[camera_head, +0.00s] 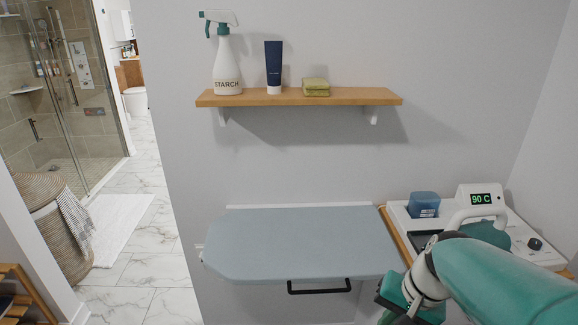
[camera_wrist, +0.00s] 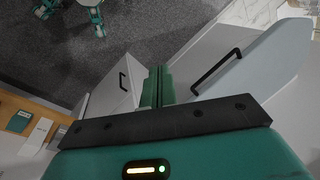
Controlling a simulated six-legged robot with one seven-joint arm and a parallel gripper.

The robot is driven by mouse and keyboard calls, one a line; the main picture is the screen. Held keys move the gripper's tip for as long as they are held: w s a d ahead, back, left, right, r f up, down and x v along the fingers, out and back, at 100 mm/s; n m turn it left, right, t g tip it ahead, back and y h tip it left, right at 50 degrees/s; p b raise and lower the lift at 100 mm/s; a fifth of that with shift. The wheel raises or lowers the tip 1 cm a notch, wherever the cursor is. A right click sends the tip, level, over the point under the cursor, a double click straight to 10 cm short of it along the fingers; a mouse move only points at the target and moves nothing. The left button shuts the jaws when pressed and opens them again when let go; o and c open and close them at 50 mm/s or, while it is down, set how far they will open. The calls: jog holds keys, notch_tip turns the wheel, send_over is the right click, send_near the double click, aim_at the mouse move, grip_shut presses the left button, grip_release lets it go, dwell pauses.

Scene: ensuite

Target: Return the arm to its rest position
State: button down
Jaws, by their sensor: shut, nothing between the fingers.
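My arm reaches in from the lower right of the head view, in teal and white. My gripper (camera_head: 388,305) is low, by the right front corner of the fold-down ironing board (camera_head: 300,245); its fingertips are hard to make out there. In the wrist view my gripper (camera_wrist: 157,75) shows its two teal fingers pressed together with nothing between them. The board's black handle (camera_wrist: 216,72) is to the right of the fingers, apart from them.
A steam station (camera_head: 475,222) reading 90 C stands right of the board, close to my arm.

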jog(key=s+a+r+n+t+h, duration=0.3)
jog(key=s+r+n+t, duration=0.1)
jog(key=r, duration=0.4)
jog(key=shift+s+a+r+n, duration=0.2)
jog(key=shift+s+n, duration=0.3)
jog(key=shift+s, duration=0.35)
